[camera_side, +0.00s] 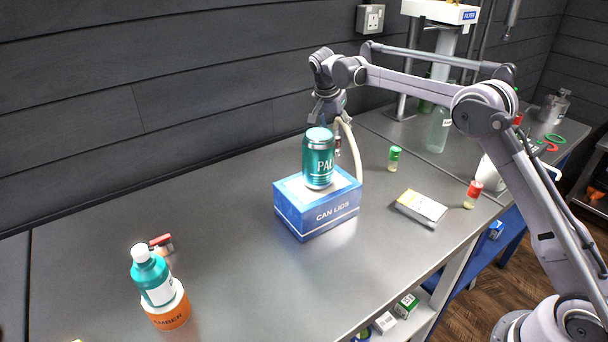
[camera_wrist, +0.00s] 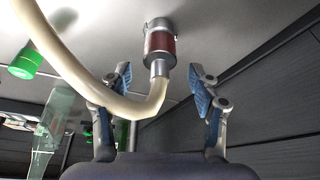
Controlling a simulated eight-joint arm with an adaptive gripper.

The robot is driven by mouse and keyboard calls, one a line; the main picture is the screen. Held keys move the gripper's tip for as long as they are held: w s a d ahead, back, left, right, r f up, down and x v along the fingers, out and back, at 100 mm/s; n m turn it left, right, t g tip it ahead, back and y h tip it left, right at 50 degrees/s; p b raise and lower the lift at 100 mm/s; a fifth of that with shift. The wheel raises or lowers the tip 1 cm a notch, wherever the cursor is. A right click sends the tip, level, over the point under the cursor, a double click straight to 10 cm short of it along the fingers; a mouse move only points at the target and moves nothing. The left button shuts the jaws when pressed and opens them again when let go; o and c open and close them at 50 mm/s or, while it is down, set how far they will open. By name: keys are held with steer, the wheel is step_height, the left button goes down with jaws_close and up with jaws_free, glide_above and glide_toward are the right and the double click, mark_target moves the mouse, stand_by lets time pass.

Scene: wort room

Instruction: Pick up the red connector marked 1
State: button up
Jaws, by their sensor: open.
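A red connector (camera_wrist: 160,43) with silver metal ends sits on a cream hose (camera_wrist: 70,55) in the wrist view. In the side view a small part of it (camera_side: 338,145) shows just behind the can. I cannot read a number on it. My gripper (camera_wrist: 160,74) is open, its blue-padded fingers apart on either side of the connector's lower metal end and the hose, with the red band beyond the tips. In the side view my gripper (camera_side: 328,118) is above and behind the can. Another red-and-silver piece (camera_side: 161,241) lies at the left; its marking is unreadable.
A teal can (camera_side: 319,160) stands on a blue CAN LIDS box (camera_side: 318,217) close to my gripper. A green-capped vial (camera_side: 394,158), white box (camera_side: 421,207) and red-capped vial (camera_side: 473,194) stand to the right. A teal bottle (camera_side: 151,273) is front left. The table's middle left is clear.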

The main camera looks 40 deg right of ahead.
mark_target(337, 141)
steer(key=shift+x, duration=2.9)
steer(key=shift+s+a+f, duration=0.1)
steer(key=shift+a, duration=0.1)
steer(key=shift+c, duration=0.3)
jaws_close()
